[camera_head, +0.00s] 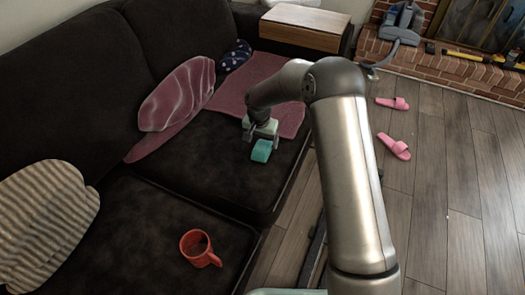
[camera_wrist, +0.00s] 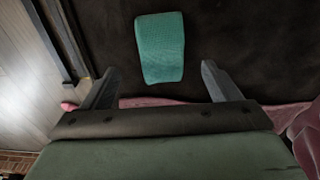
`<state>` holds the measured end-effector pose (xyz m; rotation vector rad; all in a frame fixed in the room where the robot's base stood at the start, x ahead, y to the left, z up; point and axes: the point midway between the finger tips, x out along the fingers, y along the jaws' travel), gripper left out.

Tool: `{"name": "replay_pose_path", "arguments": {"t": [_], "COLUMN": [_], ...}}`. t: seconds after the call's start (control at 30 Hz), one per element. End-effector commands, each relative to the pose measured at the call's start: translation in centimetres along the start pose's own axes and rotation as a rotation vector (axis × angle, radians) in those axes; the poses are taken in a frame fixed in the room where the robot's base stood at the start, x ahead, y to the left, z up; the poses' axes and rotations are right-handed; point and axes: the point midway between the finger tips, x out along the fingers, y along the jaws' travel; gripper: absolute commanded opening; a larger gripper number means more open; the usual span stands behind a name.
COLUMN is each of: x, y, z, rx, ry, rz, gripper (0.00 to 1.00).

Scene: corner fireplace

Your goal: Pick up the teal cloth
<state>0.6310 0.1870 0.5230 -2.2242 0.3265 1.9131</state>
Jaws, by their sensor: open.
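The teal cloth (camera_head: 262,150) is a small folded rectangle lying on the dark sofa seat, close to the edge of the pink blanket. In the wrist view the teal cloth (camera_wrist: 160,48) lies flat, ahead of and between the two fingers. My gripper (camera_head: 258,134) is over the seat just behind the cloth in the head view. In the wrist view my gripper (camera_wrist: 158,75) is open, with its fingers apart and nothing held. Whether the fingertips touch the seat cannot be told.
The dark sofa seat (camera_head: 190,165) is clear around the cloth. A pink blanket (camera_head: 228,97) lies behind it. A red mug (camera_head: 199,248) stands on the nearer cushion. A striped pillow (camera_head: 45,222) is at left. Pink slippers (camera_head: 394,146) lie on the wooden floor.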

Motion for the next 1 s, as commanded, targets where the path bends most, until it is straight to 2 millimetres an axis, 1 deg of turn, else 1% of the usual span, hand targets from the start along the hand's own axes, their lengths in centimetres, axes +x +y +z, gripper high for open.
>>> {"name": "replay_pose_path", "arguments": {"t": [0.13,0.3,0.4,0.47,0.67,0.7,0.77,0.8,0.83,1.0], "x": [1.1,3.8,5.0,5.3,5.2,5.2,5.2,5.2,5.2,5.2], "y": [0.0,-0.1,-0.1,-0.1,-0.1,-0.1,-0.1,-0.1,-0.1,-0.1], "z": [-0.1,-0.2,-0.3,-0.3,-0.3,-0.3,-0.3,-0.3,-0.3,-0.3], "rx": [0.001,0.0,0.001,0.001,0.001,0.001,0.0,0.0,0.0,0.0], "ry": [-0.001,-0.003,-0.002,0.0,0.0,0.0,0.0,0.0,0.0,0.0], "rz": [0.0,0.0,0.0,0.0,0.0,0.0,0.0,0.0,0.0,0.0], "gripper": [0.83,0.83,0.83,0.83,0.83,0.72,0.55,0.44,0.35,0.34]}}
